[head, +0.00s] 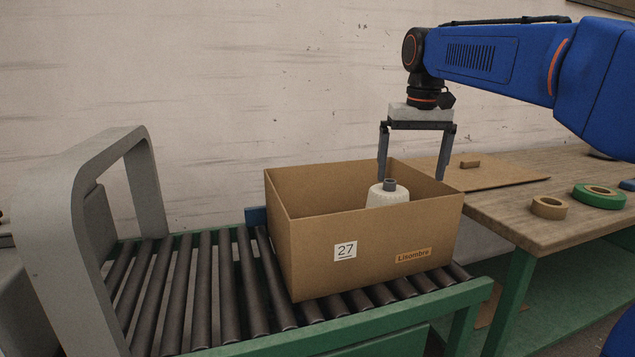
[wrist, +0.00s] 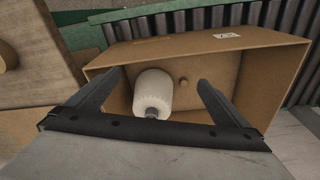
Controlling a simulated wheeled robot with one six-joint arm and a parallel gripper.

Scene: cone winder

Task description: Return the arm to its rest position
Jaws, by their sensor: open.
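My gripper (head: 411,180) is open and empty, pointing down over the open cardboard box (head: 310,250). Its fingertips are near the height of the box's rim, with the right finger close to the box's right side. A white cone of yarn (head: 388,197) with a grey tip stands inside the box, below and between the fingers, apart from them. In the wrist view my gripper (wrist: 150,80) shows its two fingers spread, with the white cone (wrist: 153,95) between them in the picture. The base of the cone is hidden by the box's front wall in the head view.
The box stands on a roller conveyor (head: 190,290) with a green frame and a grey arch (head: 75,190) at left. A wooden table (head: 510,215) at right holds a tan tape roll (head: 549,207), a green tape roll (head: 599,195) and a flat cardboard piece (head: 500,172).

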